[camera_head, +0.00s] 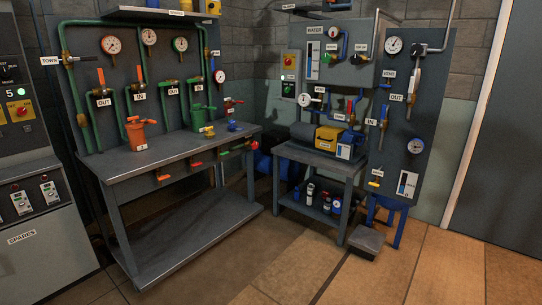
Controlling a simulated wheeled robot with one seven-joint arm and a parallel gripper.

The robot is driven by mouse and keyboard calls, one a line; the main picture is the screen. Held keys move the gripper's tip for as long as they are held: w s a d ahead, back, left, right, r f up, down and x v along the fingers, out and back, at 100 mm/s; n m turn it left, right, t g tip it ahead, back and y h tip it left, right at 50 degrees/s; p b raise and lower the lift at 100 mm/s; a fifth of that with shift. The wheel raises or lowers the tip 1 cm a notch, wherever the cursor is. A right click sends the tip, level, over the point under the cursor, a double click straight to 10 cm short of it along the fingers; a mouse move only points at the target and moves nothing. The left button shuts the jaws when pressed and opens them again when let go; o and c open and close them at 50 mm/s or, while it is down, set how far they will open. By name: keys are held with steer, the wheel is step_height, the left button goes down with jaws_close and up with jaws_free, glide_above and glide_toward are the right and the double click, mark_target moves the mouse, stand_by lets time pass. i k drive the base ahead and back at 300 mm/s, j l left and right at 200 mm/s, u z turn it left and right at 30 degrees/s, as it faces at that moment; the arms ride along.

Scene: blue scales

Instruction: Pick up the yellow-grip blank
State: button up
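Two small yellow-handled pieces could be the yellow-grip blank, and I cannot tell which one it is. One yellow piece (208,130) is on the left workbench, in front of the green pot. The other yellow piece (375,183) is low on the right-hand grey panel, below the blue handles. Both are too small to show their shape clearly. My gripper is not in view.
The grey left workbench (150,163) carries an orange pot (136,134) and a green pot (198,116), with coloured handles along its front edge. A smaller table (318,159) holds a yellow-and-grey machine (327,138). A grey step (367,239) stands before it. The brown floor in front is clear.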

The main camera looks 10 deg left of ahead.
mark_target(209, 134)
steer(key=i+j+u, duration=0.4)
steer(key=i, duration=0.5)
steer(key=i+u, duration=0.4)
steer(key=i, duration=0.5)
steer(key=i+z, duration=0.1)
steer(key=i, duration=0.35)
steer(key=i+j+z, duration=0.1)
steer(key=i, duration=0.35)
steer(key=i+j+z, duration=0.1)
steer(key=i, duration=0.4)
steer(key=i+j+z, duration=0.1)
steer(key=i, duration=0.35)
steer(key=i+j+z, duration=0.1)
steer(key=i, duration=0.3)
steer(key=i+j, duration=0.05)
steer(key=j, duration=0.05)
